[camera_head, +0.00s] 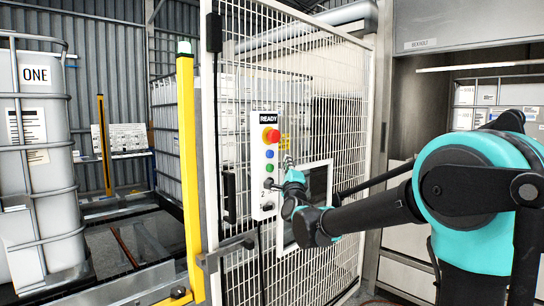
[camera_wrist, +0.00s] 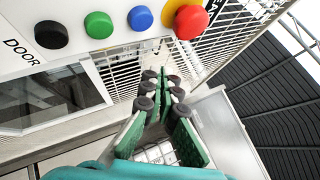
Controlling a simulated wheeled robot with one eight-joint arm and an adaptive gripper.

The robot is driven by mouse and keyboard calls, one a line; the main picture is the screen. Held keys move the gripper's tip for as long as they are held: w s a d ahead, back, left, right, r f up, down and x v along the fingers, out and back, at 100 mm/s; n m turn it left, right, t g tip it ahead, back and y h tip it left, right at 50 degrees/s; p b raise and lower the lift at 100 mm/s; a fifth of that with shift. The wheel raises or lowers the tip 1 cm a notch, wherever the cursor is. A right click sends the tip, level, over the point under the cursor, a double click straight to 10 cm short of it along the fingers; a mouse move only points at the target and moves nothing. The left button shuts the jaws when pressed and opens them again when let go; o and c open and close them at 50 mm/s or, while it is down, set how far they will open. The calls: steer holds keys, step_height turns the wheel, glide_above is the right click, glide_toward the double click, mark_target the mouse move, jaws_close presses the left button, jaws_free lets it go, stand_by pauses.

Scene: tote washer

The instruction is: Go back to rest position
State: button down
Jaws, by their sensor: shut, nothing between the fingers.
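My gripper (camera_head: 288,164) is in front of the white control panel (camera_head: 257,180) on the mesh door, at the end of my outstretched arm. In the wrist view its green-padded fingers (camera_wrist: 164,92) are close together and hold nothing. The panel carries a red button (camera_head: 271,135) on a yellow base, a blue button (camera_head: 268,154), a green button and a black knob. In the wrist view the red button (camera_wrist: 190,22), blue button (camera_wrist: 140,18), green button (camera_wrist: 98,25) and black knob (camera_wrist: 51,34) lie above the fingertips. I cannot tell any contact.
The white mesh door (camera_head: 335,120) stands behind the panel. A yellow post (camera_head: 188,150) is left of it. A caged white tank (camera_head: 45,150) marked ONE stands at far left. A grey machine opening (camera_head: 425,100) is at right, behind my arm.

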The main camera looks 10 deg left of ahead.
steer(key=s+d+f+n+g, duration=0.3)
steer(key=s+d+f+n, duration=0.15)
steer(key=f, duration=0.45)
steer(key=s+d+f+n+g, duration=0.4)
steer(key=d+f, duration=0.1)
steer(key=f, duration=0.4)
steer(key=s+d+f+n+g, duration=0.3)
steer(key=s+d+f+n, duration=0.15)
steer(key=f, duration=0.45)
steer(key=s+d+f+n+g+h, duration=0.2)
steer(key=s+d+f, duration=0.4)
steer(key=s+f, duration=0.3)
steer(key=s+d+f+n+g+h, duration=0.2)
steer(key=s+d+f+n+g, duration=0.2)
steer(key=s+f, duration=0.6)
steer(key=s+d+g, duration=0.2)
steer(key=s+d, duration=0.1)
steer(key=s, duration=0.1)
steer(key=shift+d+h, duration=0.15)
steer(key=shift+h, duration=0.25)
steer(key=c, duration=2.2)
jaws_free()
steer(key=shift+w, duration=0.1)
